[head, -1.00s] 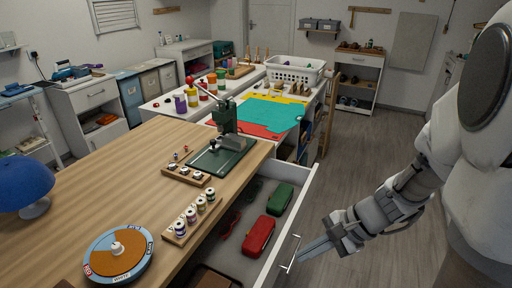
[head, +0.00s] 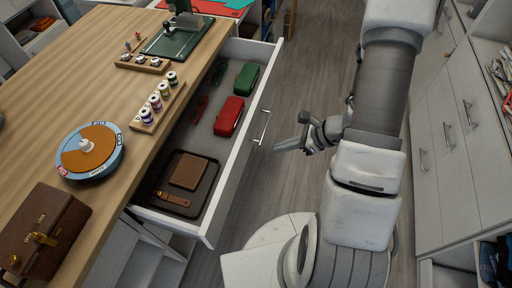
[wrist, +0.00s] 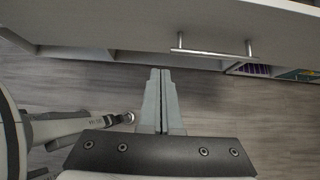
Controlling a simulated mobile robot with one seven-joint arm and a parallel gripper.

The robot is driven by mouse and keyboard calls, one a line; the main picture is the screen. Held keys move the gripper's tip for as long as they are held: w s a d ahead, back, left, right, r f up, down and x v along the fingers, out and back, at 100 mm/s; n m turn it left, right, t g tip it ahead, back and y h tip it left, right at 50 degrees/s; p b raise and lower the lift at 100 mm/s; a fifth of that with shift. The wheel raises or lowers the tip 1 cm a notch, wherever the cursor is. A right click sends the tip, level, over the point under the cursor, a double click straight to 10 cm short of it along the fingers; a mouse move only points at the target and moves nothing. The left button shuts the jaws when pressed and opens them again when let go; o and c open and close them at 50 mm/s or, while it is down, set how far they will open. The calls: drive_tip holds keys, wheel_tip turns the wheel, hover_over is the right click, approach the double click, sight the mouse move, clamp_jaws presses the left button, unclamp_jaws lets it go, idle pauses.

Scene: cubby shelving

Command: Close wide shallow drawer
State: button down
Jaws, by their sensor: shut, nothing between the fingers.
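The wide shallow drawer (head: 226,178) stands pulled out from under the wooden worktop in the head view. Its white front carries a bar handle (head: 265,127), which also shows in the wrist view (wrist: 214,52). Inside lie a green case (head: 246,76), a red case (head: 229,116) and a dark tray (head: 206,190) with brown leather pieces. My gripper (head: 278,148) is shut and empty, just outside the drawer front near the handle. In the wrist view its closed fingers (wrist: 160,72) point toward the drawer front, with a gap between them.
The worktop (head: 110,100) holds a round turntable (head: 90,152), spools (head: 160,98), a green press (head: 180,35) and a brown box (head: 42,228). White cabinets (head: 450,130) stand on the right.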

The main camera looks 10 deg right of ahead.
sight(247, 151)
drive_tip(key=shift+w+a+f, duration=0.65)
drive_tip(key=shift+a, duration=0.5)
drive_tip(key=shift+w+a+f, duration=0.65)
drive_tip(key=shift+w+a, duration=0.05)
drive_tip(key=shift+a, duration=0.45)
drive_tip(key=shift+w+a+f, duration=0.65)
drive_tip(key=shift+a, duration=0.5)
drive_tip(key=w+a+b, duration=0.2)
drive_tip(key=w+a, duration=0.1)
drive_tip(key=a, duration=0.3)
drive_tip(key=w+a+b, duration=0.2)
drive_tip(key=w+a, duration=0.2)
drive_tip(key=a, duration=0.3)
drive_tip(key=w+a+b, duration=0.2)
drive_tip(key=w+a, duration=0.2)
drive_tip(key=a, duration=0.2)
drive_tip(key=shift+w+a, duration=0.2)
drive_tip(key=shift+a, duration=0.2)
drive_tip(key=shift+w+a+r+b, duration=0.15)
drive_tip(key=shift+w+a+b, duration=0.15)
drive_tip(key=shift+a, duration=0.15)
drive_tip(key=shift+a, duration=0.1)
